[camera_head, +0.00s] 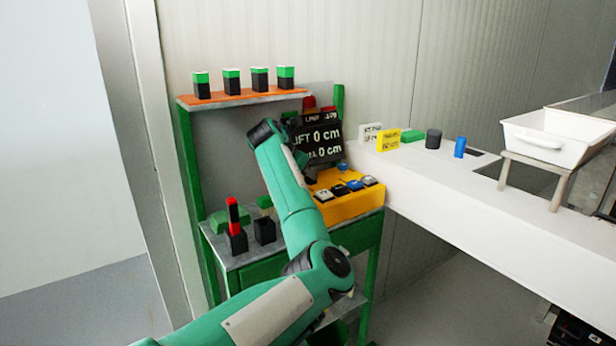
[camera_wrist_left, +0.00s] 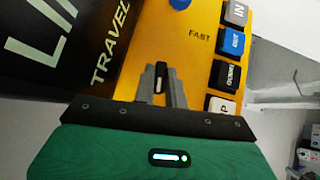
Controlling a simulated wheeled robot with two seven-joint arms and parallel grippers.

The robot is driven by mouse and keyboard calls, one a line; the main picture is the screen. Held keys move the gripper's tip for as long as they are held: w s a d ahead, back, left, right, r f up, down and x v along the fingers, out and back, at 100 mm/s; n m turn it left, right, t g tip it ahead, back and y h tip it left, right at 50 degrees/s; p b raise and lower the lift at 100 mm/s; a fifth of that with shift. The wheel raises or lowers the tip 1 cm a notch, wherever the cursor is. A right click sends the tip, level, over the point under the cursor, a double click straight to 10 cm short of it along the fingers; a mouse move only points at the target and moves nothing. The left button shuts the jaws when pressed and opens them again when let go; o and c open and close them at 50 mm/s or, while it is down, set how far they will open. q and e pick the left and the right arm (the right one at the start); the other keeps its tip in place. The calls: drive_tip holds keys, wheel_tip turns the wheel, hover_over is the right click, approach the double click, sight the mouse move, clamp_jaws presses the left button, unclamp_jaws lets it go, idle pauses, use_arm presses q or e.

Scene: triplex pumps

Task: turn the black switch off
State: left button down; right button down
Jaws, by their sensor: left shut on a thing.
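The black switch (camera_wrist_left: 158,84) stands out of the yellow control box and shows in the left wrist view between my two grey fingers. My left gripper (camera_wrist_left: 158,76) is shut on it. In the head view the yellow control box (camera_head: 352,206) sits on the green stand, and my left arm reaches over its left side. The switch is hidden there behind my arm. My right gripper is in neither view.
A dark display board (camera_head: 322,141) reading "LIFT 0 cm" stands behind the box. An orange shelf (camera_head: 243,97) with several green-and-black blocks is above left. To the right, a white counter (camera_head: 450,200) holds small blocks and a white tub (camera_head: 556,138).

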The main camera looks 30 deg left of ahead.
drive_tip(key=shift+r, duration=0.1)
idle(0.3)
use_arm(q)
drive_tip(key=c, duration=1.4)
unclamp_jaws()
drive_tip(key=shift+c, duration=0.2)
drive_tip(key=shift+r, duration=0.1)
